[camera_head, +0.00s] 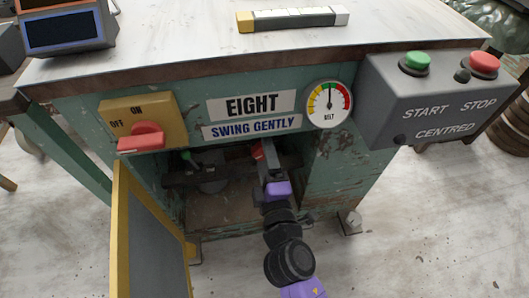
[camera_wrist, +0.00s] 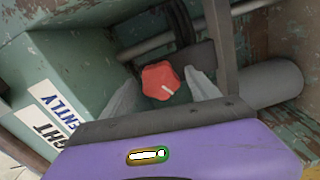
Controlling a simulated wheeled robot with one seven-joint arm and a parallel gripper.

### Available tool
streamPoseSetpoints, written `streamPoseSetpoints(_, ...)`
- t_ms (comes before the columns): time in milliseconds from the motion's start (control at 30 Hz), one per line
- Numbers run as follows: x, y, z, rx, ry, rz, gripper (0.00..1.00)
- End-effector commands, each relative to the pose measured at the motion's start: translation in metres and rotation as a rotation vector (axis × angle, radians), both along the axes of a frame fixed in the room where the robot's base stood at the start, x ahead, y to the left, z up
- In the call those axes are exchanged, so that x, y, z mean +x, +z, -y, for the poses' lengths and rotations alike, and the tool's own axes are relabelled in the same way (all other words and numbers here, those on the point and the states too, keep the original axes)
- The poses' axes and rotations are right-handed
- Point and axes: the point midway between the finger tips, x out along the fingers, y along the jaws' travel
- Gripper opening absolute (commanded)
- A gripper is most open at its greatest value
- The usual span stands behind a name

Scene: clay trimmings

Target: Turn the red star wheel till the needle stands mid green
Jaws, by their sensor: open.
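The red star wheel (camera_wrist: 161,82) shows in the wrist view with a pale line on its face. In the head view only a small part of the wheel (camera_head: 257,150) shows inside the cabinet, mostly hidden by my arm. My gripper (camera_wrist: 161,79) is open, with one grey finger on each side of the wheel. I cannot tell whether the fingers touch it. The round gauge (camera_head: 328,104), marked BELT, sits on the cabinet front with yellow, green and red bands. Its needle (camera_head: 330,95) points about straight up; its exact place in the green is too small to tell.
The yellow-edged cabinet door (camera_head: 150,240) stands open at the left. A dark shaft and a grey roller (camera_wrist: 270,84) lie behind the wheel. A dark bar (camera_wrist: 221,50) runs close to the right finger. The start/stop box (camera_head: 435,100) juts out at right.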

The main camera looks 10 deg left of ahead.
Motion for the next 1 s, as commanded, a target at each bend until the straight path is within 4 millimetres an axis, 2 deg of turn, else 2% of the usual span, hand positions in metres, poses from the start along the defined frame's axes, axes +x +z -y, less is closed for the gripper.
streamPoseSetpoints(200, -0.035, -0.002, 0.011, 0.0, 0.0, -0.004, 0.7)
streamPoseSetpoints(400, -0.058, -0.002, 0.017, 0.001, 0.0, -0.003, 0.7)
streamPoseSetpoints(600, -0.065, 0.0, 0.019, 0.001, 0.0, -0.001, 0.7)
streamPoseSetpoints(1000, -0.065, -0.001, 0.019, 0.001, -0.001, -0.001, 0.7)
